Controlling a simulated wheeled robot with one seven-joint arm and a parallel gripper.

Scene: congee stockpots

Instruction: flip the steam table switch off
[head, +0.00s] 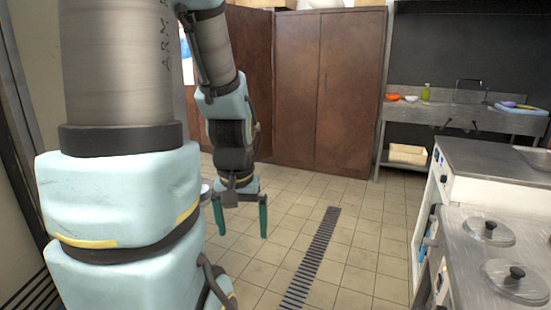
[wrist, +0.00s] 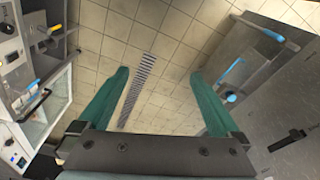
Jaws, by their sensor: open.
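The steel steam table (head: 455,245) stands at the lower right of the head view, with round lidded pots (head: 489,231) in its top. Its front faces left and is seen at a steep angle, so I cannot make out which small part is its switch. My gripper (head: 241,225) hangs over the tiled floor left of the steam table, well apart from it. Its two green fingers are spread and empty. The wrist view shows the open fingers (wrist: 160,78) over floor, with a unit bearing a dark knob (wrist: 10,28) at the left.
A white-fronted counter (head: 465,185) stands behind the steam table. Brown cabinets (head: 325,90) and a sink bench (head: 460,115) line the back. A floor drain (head: 312,258) runs through clear tiled floor. Blue handles (wrist: 270,33) stick out at the right in the wrist view.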

